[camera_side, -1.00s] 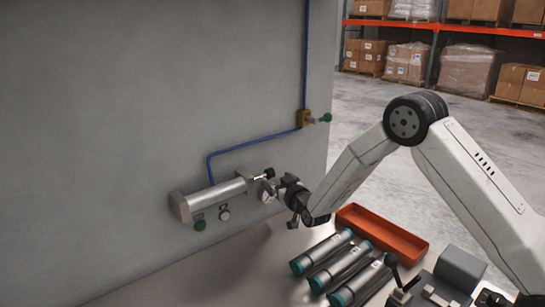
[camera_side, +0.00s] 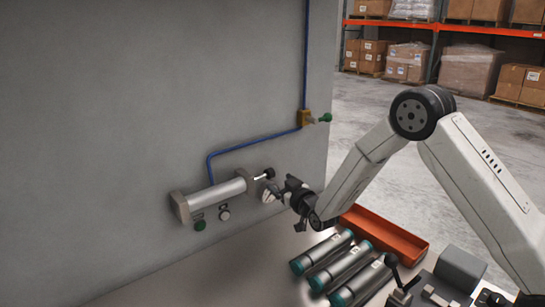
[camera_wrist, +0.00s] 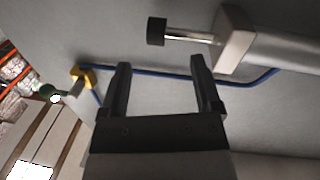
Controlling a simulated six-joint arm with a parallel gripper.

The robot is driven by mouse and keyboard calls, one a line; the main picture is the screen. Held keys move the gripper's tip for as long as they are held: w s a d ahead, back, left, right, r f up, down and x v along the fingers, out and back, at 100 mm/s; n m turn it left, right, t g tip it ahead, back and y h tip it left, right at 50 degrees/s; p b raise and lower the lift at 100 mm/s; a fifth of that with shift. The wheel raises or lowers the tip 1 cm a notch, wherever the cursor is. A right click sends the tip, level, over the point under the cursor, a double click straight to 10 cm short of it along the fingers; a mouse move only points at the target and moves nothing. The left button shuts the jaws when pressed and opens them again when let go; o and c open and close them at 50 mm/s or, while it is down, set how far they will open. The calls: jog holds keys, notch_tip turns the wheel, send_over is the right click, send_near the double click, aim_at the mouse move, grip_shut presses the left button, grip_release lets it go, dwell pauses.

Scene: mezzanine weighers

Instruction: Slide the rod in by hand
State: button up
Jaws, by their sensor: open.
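A silvery cylinder (camera_side: 213,197) is mounted on the grey wall between end blocks. Its bright rod (camera_wrist: 190,38) sticks out of the end block with a length showing, and carries a black tip (camera_side: 268,173). The tip also shows in the wrist view (camera_wrist: 155,31). My gripper (camera_side: 271,191) is just right of and below the tip in the side view. In the wrist view my gripper (camera_wrist: 160,62) is open, with nothing between its fingers, and the rod lies above the fingertips in the picture. The exact gap to the rod is hard to tell.
A blue hose (camera_side: 255,142) runs along the wall to a brass valve (camera_side: 305,118) with a green knob. A green button (camera_side: 200,225) is below the cylinder. Several dark tubes with teal ends (camera_side: 342,266) and an orange tray (camera_side: 385,236) are on the bench.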

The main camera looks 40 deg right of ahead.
aim_at(275, 174)
jog(key=n+y, duration=0.1)
jog(key=n, duration=0.2)
jog(key=w+r+n+y, duration=0.1)
jog(key=n, duration=0.1)
jog(key=shift+d+y, duration=0.3)
jog(key=n+y, duration=0.1)
jog(key=n, duration=0.2)
jog(key=d+n+g+y, duration=0.1)
jog(key=n+y, duration=0.1)
jog(key=n, duration=0.2)
jog(key=d+n+y, duration=0.1)
jog(key=n, duration=0.2)
jog(key=shift+w+r+n+g+y, duration=0.1)
jog(key=shift+r+n+g+y, duration=0.2)
jog(key=n, duration=0.1)
jog(key=d+n+g, duration=0.1)
jog(key=n, duration=0.1)
jog(key=s+n+y, duration=0.1)
jog(key=n, duration=0.1)
jog(key=shift+d+f, duration=0.25)
jog(key=shift+d, duration=0.05)
jog(key=shift+w, duration=0.15)
jog(key=shift+x, duration=3.85)
jog(key=shift+a+f, duration=0.15)
jog(key=shift+c, duration=0.2)
grip_shut()
